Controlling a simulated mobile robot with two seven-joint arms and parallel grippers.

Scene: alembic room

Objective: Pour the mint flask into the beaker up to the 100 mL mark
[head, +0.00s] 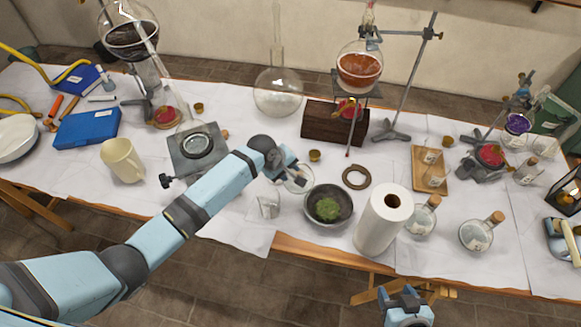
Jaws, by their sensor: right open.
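My left arm reaches over the table, and its gripper (288,168) is at a clear glass vessel (299,181), partly hidden by it. I cannot tell whether the jaws are open or touch the glass. A small clear beaker (268,206) stands near the front edge, left of the mortar. Its marks are too small to read, and I cannot make out its contents. No flask shows a clear mint colour; two corked flasks, one (420,220) and another (476,236), stand right of the paper roll. My right gripper (405,298) is open and empty below the front edge.
A grey mortar (314,211) with green matter and a white paper roll (382,220) stand near the front edge. Stands with glassware crowd both sides.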

